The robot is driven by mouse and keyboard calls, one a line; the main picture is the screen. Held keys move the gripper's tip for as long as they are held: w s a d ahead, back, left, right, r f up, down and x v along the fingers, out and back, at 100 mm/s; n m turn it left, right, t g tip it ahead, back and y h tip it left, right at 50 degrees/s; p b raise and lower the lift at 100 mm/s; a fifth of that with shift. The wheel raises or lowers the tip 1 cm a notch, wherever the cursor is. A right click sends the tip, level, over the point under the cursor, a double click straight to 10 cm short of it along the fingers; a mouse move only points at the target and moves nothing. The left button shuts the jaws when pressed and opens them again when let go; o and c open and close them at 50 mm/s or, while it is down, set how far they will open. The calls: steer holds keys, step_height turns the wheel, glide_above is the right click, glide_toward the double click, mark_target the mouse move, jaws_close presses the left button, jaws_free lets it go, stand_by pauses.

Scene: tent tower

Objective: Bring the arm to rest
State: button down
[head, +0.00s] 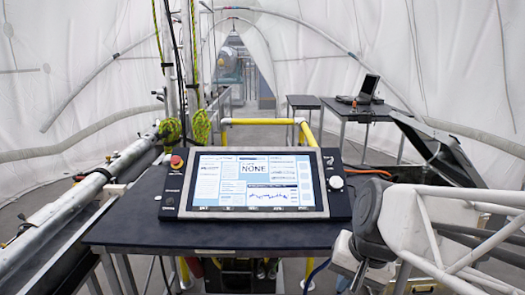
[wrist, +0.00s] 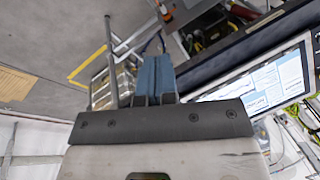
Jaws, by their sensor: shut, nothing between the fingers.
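My gripper (wrist: 154,78) shows in the wrist view, with its two blue-grey fingers together and nothing visible between them. Behind the fingertips are a grey floor and some frame parts; the fingers touch nothing that I can make out. In the head view, a white tubular arm with a dark grey rounded joint (head: 368,210) reaches in from the lower right. I cannot make out the fingertips there.
A dark table (head: 240,234) carries a console with a lit screen (head: 253,184), which also shows in the wrist view (wrist: 262,82). Yellow rails (head: 262,122) stand behind it. Pipes and hanging ropes are at left.

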steer(key=s+d+n+h, duration=0.2)
steer(key=s+d+n, duration=0.1)
steer(key=s, duration=0.3)
steer(key=shift+f+n+h, duration=0.25)
steer(key=shift+n+h, duration=0.05)
steer(key=shift+n, duration=0.1)
